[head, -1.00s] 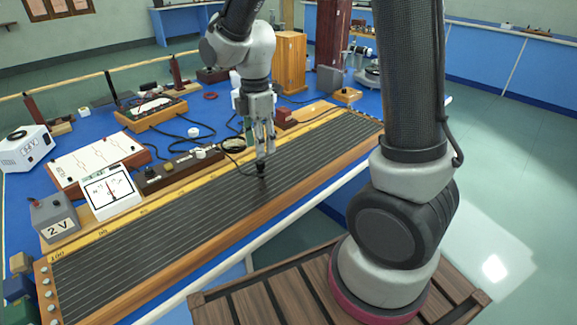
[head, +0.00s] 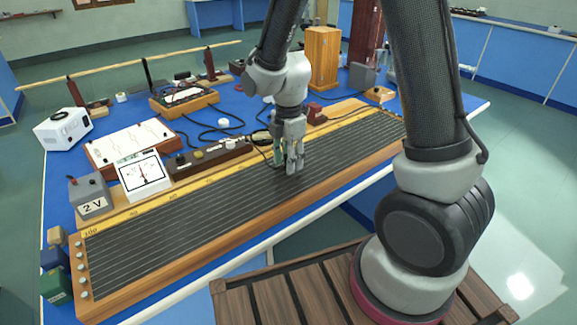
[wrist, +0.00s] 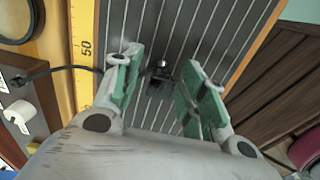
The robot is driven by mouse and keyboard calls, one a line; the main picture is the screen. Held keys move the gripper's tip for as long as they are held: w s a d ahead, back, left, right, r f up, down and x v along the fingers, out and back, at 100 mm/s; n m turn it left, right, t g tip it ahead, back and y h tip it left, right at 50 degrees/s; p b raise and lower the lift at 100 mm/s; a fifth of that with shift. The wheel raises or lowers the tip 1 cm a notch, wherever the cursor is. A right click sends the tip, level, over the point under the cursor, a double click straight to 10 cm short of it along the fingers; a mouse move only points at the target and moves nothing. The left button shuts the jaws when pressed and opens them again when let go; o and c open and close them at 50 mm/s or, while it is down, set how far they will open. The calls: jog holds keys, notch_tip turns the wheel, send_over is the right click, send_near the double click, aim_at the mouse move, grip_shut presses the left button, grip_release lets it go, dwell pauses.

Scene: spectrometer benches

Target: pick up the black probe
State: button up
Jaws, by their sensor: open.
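The black probe (wrist: 159,73) stands on the dark, wire-striped board (head: 230,198), between my two fingers in the wrist view. A dark cable runs from its left side over the yellow scale. My gripper (head: 287,167) is low over the board in the head view, pointing down. In the wrist view my gripper (wrist: 162,62) is open, with its green-padded fingers on either side of the probe and gaps between. In the head view the fingers hide most or all of the probe.
A dark box with knobs (head: 210,157), a white-faced meter (head: 143,175) and a grey 2 V box (head: 91,196) stand behind the board. A red block (head: 315,112) and a tall wooden box (head: 322,58) stand farther back. Loose cables lie behind my gripper.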

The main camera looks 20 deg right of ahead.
jog(key=shift+c, duration=0.4)
grip_shut()
